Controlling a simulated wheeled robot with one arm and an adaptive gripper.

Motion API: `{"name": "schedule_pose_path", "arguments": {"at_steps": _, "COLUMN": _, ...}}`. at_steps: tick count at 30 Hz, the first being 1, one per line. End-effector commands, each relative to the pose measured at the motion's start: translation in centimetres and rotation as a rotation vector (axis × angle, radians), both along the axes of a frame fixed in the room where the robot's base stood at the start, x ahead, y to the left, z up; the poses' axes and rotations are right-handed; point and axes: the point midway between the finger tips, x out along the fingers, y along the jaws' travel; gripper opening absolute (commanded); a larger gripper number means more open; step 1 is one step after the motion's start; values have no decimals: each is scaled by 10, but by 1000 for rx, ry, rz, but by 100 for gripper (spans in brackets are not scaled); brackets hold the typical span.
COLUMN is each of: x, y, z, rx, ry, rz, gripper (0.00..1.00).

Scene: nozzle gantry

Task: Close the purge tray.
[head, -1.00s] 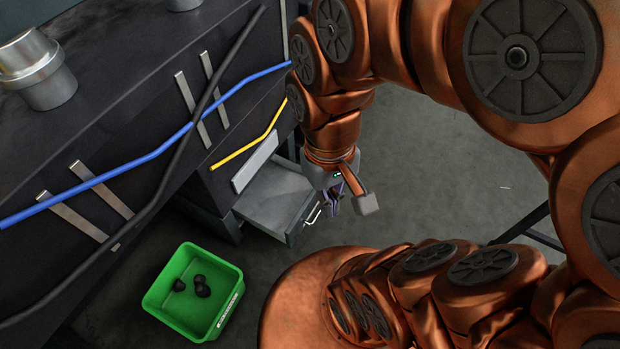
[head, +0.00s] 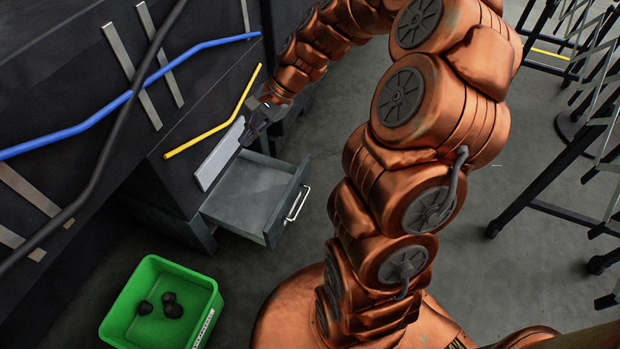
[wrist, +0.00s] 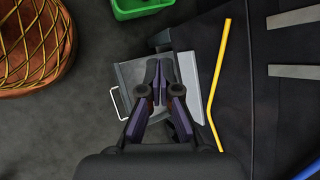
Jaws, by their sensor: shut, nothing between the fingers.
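The purge tray (head: 238,196) is a grey metal drawer that stands pulled out of the dark machine, low on its side, and looks empty inside. Its pale wire handle (head: 298,203) is on the front face, which points right. In the wrist view the tray (wrist: 130,76) lies below my gripper, with the handle (wrist: 118,103) to the left. My gripper (head: 247,137) is shut and empty, above the tray's inner end, near the pale plate on the machine side. In the wrist view the fingertips (wrist: 159,70) are together over the tray and partly cover it.
A green bin (head: 162,305) with a few dark lumps stands on the floor at lower left. A yellow pipe (head: 215,122) and a blue pipe (head: 120,97) run along the machine. Black framed stands (head: 560,140) are at right. The floor between is clear.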

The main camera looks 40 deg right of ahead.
Motion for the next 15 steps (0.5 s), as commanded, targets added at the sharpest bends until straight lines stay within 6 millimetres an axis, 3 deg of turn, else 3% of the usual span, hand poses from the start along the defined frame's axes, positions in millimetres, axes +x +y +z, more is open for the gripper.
{"name": "schedule_pose_path", "arguments": {"at_steps": 1, "x": 12, "y": -15, "z": -31, "rx": 33, "ry": 18, "rz": -75, "gripper": 0}}
{"name": "schedule_pose_path", "arguments": {"at_steps": 6, "x": 45, "y": -70, "z": -98, "rx": 127, "ry": 77, "rz": -336, "gripper": 0}}
{"name": "schedule_pose_path", "arguments": {"at_steps": 11, "x": 62, "y": -132, "z": -169, "rx": 214, "ry": 143, "rz": -592, "gripper": 0}}
{"name": "schedule_pose_path", "arguments": {"at_steps": 15, "x": 63, "y": -191, "z": -239, "rx": 281, "ry": 205, "rz": -823, "gripper": 0}}
